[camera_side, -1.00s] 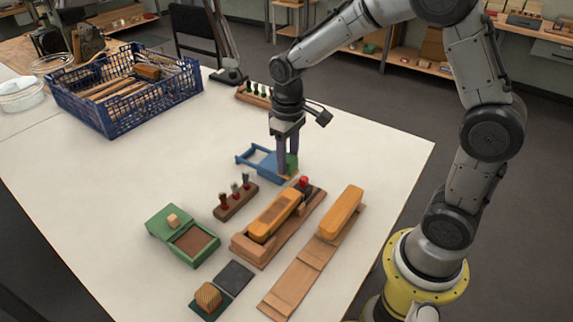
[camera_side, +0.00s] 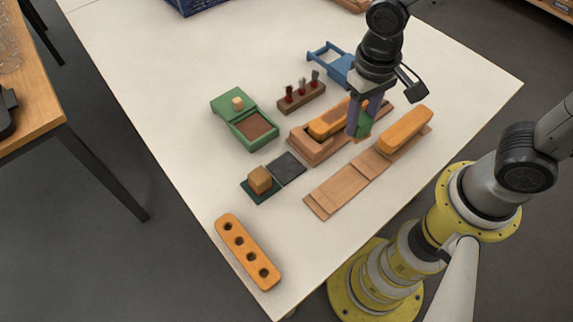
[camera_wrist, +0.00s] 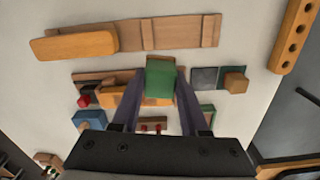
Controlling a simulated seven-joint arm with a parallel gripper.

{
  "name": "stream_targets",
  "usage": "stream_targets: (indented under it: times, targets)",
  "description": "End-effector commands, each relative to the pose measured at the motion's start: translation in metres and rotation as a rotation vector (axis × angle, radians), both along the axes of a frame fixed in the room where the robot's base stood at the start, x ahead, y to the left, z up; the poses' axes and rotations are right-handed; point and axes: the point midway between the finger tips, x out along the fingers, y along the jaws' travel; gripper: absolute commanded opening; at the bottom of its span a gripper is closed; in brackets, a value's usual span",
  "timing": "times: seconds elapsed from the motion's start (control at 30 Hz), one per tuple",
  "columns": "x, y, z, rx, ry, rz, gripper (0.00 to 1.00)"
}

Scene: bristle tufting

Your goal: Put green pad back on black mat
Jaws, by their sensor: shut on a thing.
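My gripper (camera_side: 358,132) is shut on the green pad (camera_side: 365,124) and holds it above the gap between the wooden tray and the long plank. The pad also shows in the wrist view (camera_wrist: 160,80) between the two fingertips. The black mat (camera_side: 290,168) lies flat on the table, left of and nearer than the gripper in the side view. Its top is bare. In the wrist view the mat (camera_wrist: 204,79) is just right of the pad.
A wooden block on a dark green base (camera_side: 260,181) adjoins the mat. The wooden tray (camera_side: 313,153) with an orange block, the plank (camera_side: 338,187) with another, a green box (camera_side: 250,130), a brush rack (camera_side: 301,96) and an orange holed bar (camera_side: 247,252) stand around.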

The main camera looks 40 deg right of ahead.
Motion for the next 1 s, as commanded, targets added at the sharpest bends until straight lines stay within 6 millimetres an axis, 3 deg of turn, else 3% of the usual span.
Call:
stream_targets:
  times: [0.13,0.37,0.77,1.0]
  targets:
    - [-0.02,0.022,0.003,0.002,-0.006,0.102,0.0]
    - [-0.022,0.038,0.002,0.007,-0.013,0.159,0.0]
    - [0.044,0.079,-0.033,0.006,-0.012,0.16,0.0]
    - [0.075,0.098,-0.072,0.005,-0.011,0.16,0.0]
